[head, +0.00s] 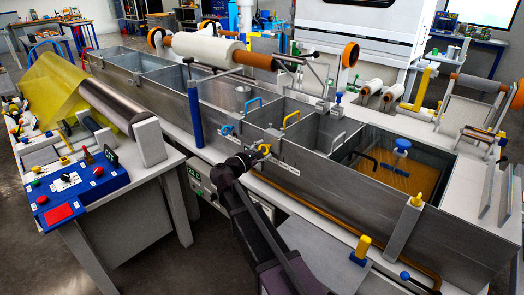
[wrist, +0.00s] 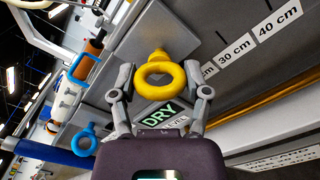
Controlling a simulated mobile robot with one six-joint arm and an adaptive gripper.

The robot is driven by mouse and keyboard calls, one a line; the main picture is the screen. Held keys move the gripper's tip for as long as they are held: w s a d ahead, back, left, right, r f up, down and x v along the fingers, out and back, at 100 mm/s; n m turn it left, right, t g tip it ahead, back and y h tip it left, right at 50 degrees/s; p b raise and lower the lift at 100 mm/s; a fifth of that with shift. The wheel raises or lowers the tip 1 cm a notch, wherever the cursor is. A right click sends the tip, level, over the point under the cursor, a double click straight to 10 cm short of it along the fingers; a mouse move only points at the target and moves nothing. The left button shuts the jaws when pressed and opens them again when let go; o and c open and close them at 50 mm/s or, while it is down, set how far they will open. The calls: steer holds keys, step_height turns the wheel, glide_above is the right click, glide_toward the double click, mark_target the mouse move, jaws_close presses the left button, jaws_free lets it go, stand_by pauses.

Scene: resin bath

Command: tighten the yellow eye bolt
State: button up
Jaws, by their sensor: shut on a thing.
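The yellow eye bolt (wrist: 158,88) is in the middle of the wrist view, its ring facing the camera. My gripper (wrist: 160,74) has one finger on each side of it and is shut on it. In the head view the yellow eye bolt (head: 265,148) is small, at the outer front wall of the metal bath. My gripper (head: 255,155) reaches up to it from below, partly covering it. The bolt's threaded part is hidden, so I cannot tell how far in it sits.
A blue eye bolt (wrist: 90,138) shows at the lower left of the wrist view. A "DRY" label (wrist: 160,115) lies behind my fingers. A yellow pipe (head: 330,222) runs along the bath wall (head: 340,190). A table with a blue control box (head: 80,190) stands at the left.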

steer(key=m, duration=0.3)
steer(key=shift+w+r+m, duration=0.1)
steer(key=shift+m, duration=2)
steer(key=o, duration=1.1)
steer(key=shift+o, duration=0.2)
steer(key=shift+s+a, duration=0.1)
steer(key=shift+s, duration=0.1)
steer(key=v, duration=1.1)
steer(key=shift+s+a, duration=0.25)
steer(key=shift+a, duration=0.05)
